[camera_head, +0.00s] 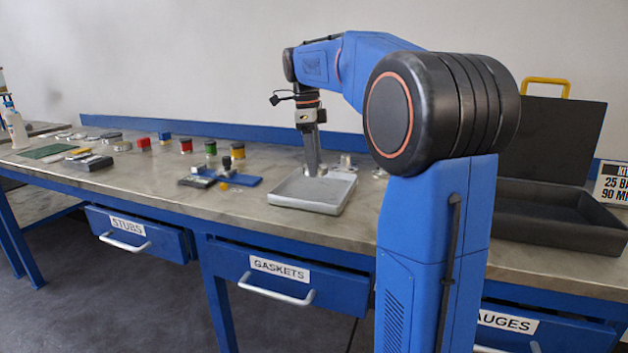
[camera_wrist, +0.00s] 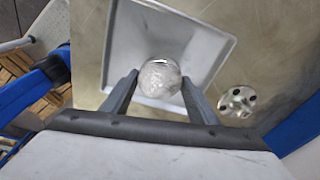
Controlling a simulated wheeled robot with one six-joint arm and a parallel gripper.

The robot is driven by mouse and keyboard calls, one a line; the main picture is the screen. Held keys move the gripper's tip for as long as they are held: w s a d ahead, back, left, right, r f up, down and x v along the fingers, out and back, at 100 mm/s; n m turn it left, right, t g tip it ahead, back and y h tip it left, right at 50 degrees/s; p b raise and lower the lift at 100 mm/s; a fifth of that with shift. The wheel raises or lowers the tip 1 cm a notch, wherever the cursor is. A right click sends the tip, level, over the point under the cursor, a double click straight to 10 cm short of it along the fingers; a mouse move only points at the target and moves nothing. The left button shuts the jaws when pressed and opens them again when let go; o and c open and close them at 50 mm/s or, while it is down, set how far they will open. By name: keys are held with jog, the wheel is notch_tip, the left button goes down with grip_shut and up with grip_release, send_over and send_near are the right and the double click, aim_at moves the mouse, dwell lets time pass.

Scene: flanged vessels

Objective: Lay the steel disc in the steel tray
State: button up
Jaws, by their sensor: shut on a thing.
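The steel tray (camera_head: 287,196) is a shallow grey square tray on the bench, in the middle of the head view. It also fills the upper middle of the wrist view (camera_wrist: 120,42). The steel disc (camera_wrist: 160,74) is round and shiny, and sits between my fingertips in the wrist view. My gripper (camera_head: 313,170) points straight down over the tray, shut on the disc. In the head view the disc is too small to make out clearly. I cannot tell whether the disc touches the tray floor.
A flanged steel part with holes (camera_wrist: 237,101) stands on the bench beside the tray. A blue fixture (camera_head: 235,182) with small parts lies left of the tray. Several coloured cans stand farther left. A black open case (camera_head: 560,215) is at right.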

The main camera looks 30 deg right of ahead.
aim_at(315, 190)
jog(key=shift+f, duration=2.55)
jog(key=o, duration=1.6)
jog(key=shift+f, duration=0.15)
jog(key=r, duration=0.8)
jog(key=w+a+r, duration=0.1)
jog(key=r, duration=0.3)
jog(key=shift+r, duration=0.1)
jog(key=shift+s, duration=0.15)
